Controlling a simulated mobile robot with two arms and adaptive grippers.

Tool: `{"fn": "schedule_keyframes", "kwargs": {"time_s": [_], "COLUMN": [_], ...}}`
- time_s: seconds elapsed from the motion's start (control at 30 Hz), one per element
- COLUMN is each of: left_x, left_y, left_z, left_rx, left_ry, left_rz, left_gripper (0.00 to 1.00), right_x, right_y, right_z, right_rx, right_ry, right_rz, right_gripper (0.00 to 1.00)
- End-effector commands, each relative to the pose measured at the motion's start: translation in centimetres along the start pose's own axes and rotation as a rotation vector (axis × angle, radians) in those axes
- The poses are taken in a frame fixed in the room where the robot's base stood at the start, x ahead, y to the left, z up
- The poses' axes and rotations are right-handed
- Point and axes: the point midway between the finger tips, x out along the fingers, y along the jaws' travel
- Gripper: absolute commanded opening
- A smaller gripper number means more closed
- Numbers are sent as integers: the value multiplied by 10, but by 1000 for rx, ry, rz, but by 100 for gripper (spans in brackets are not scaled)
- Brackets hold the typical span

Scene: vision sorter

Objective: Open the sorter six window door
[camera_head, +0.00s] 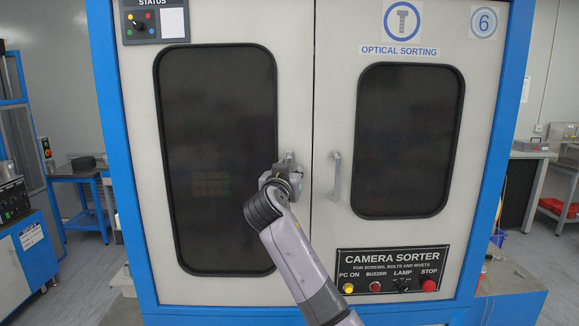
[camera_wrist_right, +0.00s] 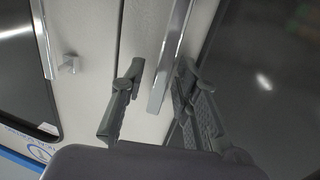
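The sorter (camera_head: 318,110) stands ahead, with a "6" sign at its top right. Its left door (camera_head: 220,25) and right door (camera_head: 400,235) look closed, and each has a dark window. My right gripper (camera_head: 284,172) is at the left door's handle (camera_head: 289,157) and hides most of it. In the right wrist view, my right gripper's fingers (camera_wrist_right: 160,75) are spread apart, with the metal handle bar (camera_wrist_right: 172,50) between them. I cannot see either finger clearly touching the bar. The right door's handle (camera_head: 337,177) is free. My left gripper is not in view.
A control panel (camera_head: 390,270) with buttons sits low on the right side. A status box (camera_head: 155,20) is at top left. The blue frame (camera_head: 103,120) borders the doors. A blue table (camera_head: 75,175) stands left, and a workbench (camera_head: 530,152) right.

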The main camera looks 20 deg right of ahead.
Motion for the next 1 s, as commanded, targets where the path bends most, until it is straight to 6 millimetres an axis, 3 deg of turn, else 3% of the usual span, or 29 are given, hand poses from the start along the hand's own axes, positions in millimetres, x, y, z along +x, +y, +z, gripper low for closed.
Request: {"fn": "schedule_keyframes", "kwargs": {"time_s": [0.27, 0.7, 1.0], "left_x": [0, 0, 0], "left_y": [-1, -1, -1], "left_z": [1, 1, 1], "left_rx": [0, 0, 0], "left_ry": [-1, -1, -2], "left_rz": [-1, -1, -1], "left_gripper": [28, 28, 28], "right_x": [1, 0, 0], "right_y": [0, 0, 0], "right_z": [0, 0, 0], "right_rx": [0, 0, 0], "right_ry": [0, 0, 0], "right_rz": [-1, -1, -1], "right_gripper": [28, 0, 0]}}
